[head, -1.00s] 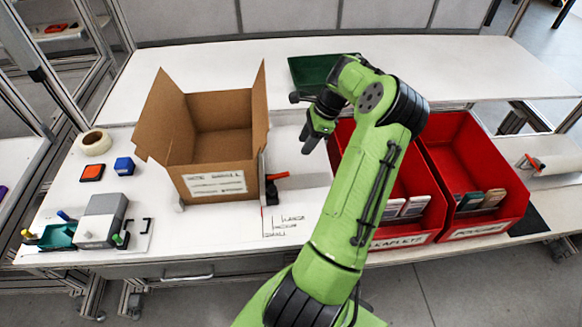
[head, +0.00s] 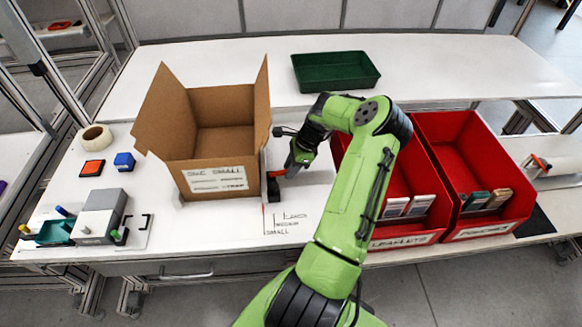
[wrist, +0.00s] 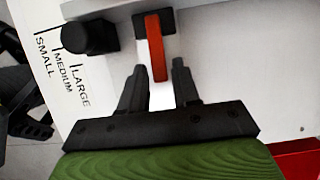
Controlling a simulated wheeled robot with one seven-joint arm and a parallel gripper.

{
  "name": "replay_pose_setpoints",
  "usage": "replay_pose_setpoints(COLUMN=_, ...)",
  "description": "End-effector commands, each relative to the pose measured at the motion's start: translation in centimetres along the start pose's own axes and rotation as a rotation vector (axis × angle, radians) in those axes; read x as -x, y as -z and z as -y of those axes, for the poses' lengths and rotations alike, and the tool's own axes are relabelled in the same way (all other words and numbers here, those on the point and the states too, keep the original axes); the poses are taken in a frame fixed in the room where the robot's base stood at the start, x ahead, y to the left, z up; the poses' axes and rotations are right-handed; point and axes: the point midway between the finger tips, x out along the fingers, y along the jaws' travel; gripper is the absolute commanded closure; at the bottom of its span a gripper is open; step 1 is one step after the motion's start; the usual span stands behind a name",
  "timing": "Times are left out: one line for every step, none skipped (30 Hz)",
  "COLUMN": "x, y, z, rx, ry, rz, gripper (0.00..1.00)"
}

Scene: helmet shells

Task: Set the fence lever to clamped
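The fence lever is an orange-red bar on a dark mount; in the head view the lever (head: 278,173) shows at the right side of the cardboard box, partly behind my gripper. In the wrist view the lever (wrist: 156,48) points toward me, its near end just beyond and between the fingertips. My gripper (wrist: 158,75) is open, with a gap on both sides of the lever and nothing held. In the head view my gripper (head: 292,166) is low beside the box, at the lever. The fence itself is mostly hidden.
The open cardboard box (head: 212,180) stands left of the lever. A black knob (wrist: 97,37) sits beside the lever, near the SMALL, MEDIUM and LARGE marks (wrist: 62,65). Red bins (head: 470,160) stand at the right, a green tray (head: 335,70) behind.

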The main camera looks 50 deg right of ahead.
Motion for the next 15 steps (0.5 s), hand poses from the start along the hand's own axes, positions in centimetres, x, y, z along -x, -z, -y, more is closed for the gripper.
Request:
replay_pose_setpoints(x=0.02, y=0.01, z=0.01, rx=0.000, ry=0.000, rz=0.000, gripper=0.77)
replay_pose_setpoints(x=0.03, y=0.01, z=0.01, rx=0.000, ry=0.000, rz=0.000, gripper=0.82)
replay_pose_setpoints(x=0.03, y=0.01, z=0.01, rx=0.000, ry=0.000, rz=0.000, gripper=0.88)
replay_pose_setpoints(x=0.03, y=0.01, z=0.01, rx=0.000, ry=0.000, rz=0.000, gripper=0.93)
replay_pose_setpoints(x=0.03, y=0.01, z=0.01, rx=0.000, ry=0.000, rz=0.000, gripper=0.97)
replay_pose_setpoints(x=0.04, y=0.02, z=0.01, rx=0.000, ry=0.000, rz=0.000, gripper=1.00)
replay_pose_setpoints(x=0.04, y=0.02, z=0.01, rx=0.000, ry=0.000, rz=0.000, gripper=1.00)
replay_pose_setpoints(x=0.04, y=0.02, z=0.01, rx=0.000, ry=0.000, rz=0.000, gripper=1.00)
replay_pose_setpoints(x=0.04, y=0.02, z=0.01, rx=0.000, ry=0.000, rz=0.001, gripper=1.00)
replay_pose_setpoints(x=0.02, y=0.07, z=0.01, rx=-0.001, ry=0.000, rz=0.005, gripper=1.00)
replay_pose_setpoints(x=-0.03, y=0.16, z=0.01, rx=-0.003, ry=0.000, rz=0.016, gripper=1.00)
replay_pose_setpoints(x=-0.12, y=0.36, z=0.01, rx=-0.006, ry=0.000, rz=0.041, gripper=1.00)
replay_pose_setpoints(x=-0.25, y=0.51, z=-0.01, rx=-0.008, ry=-0.001, rz=0.067, gripper=1.00)
replay_pose_setpoints(x=-0.37, y=0.65, z=-0.02, rx=-0.008, ry=-0.001, rz=0.097, gripper=1.00)
replay_pose_setpoints(x=-0.57, y=0.85, z=-0.03, rx=-0.009, ry=-0.001, rz=0.138, gripper=1.00)
